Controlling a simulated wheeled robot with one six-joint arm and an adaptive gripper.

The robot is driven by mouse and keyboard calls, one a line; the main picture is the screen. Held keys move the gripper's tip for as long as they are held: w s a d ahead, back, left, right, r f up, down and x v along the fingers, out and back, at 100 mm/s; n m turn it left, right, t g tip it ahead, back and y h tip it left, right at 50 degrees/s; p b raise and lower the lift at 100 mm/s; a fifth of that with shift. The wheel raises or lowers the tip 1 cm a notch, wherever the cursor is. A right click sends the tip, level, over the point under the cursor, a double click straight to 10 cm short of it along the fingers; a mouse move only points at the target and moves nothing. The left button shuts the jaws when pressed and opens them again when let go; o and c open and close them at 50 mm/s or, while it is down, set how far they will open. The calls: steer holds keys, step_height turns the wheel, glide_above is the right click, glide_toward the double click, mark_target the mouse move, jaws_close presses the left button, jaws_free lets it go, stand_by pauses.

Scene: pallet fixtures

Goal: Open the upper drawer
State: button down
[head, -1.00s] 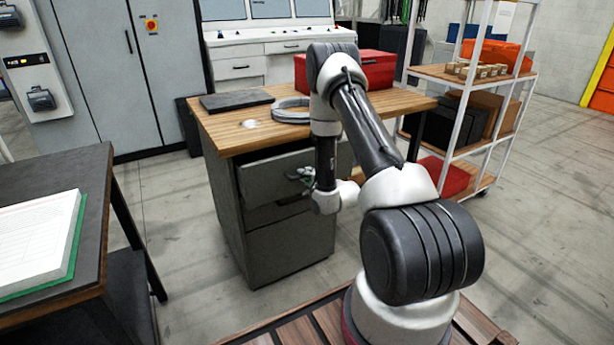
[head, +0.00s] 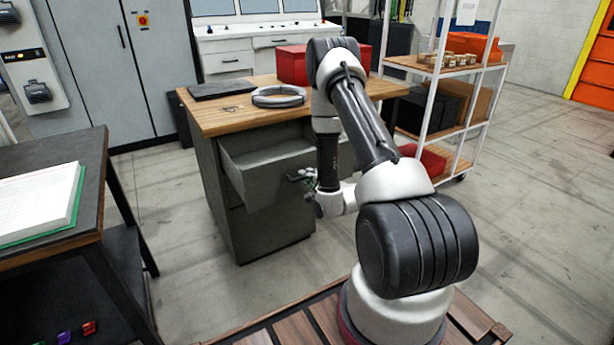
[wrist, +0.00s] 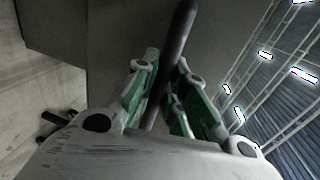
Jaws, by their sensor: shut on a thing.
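The upper drawer (head: 262,172) of the grey cabinet under the wood-topped desk stands well out, with its pale inside showing in the head view. My gripper (head: 300,176) is at the drawer's front, partly hidden by my arm. In the wrist view my gripper (wrist: 160,98) has its green-sided fingers shut on the dark bar handle (wrist: 176,45), which passes between them. The grey drawer front (wrist: 110,40) fills the upper part behind the handle. The lower drawer (head: 270,225) is below and looks shut.
A cable coil (head: 278,96), a dark flat case (head: 222,90) and a red box (head: 292,64) stand on the desk top (head: 240,115). A dark table (head: 85,215) with a binder is at left. A shelf rack (head: 445,100) stands right. Floor between is clear.

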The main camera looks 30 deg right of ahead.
steer(key=c, duration=1.5)
jaws_free()
steer(key=shift+o, duration=0.2)
steer(key=shift+s, duration=0.1)
steer(key=v, duration=1.1)
steer(key=shift+s, duration=0.35)
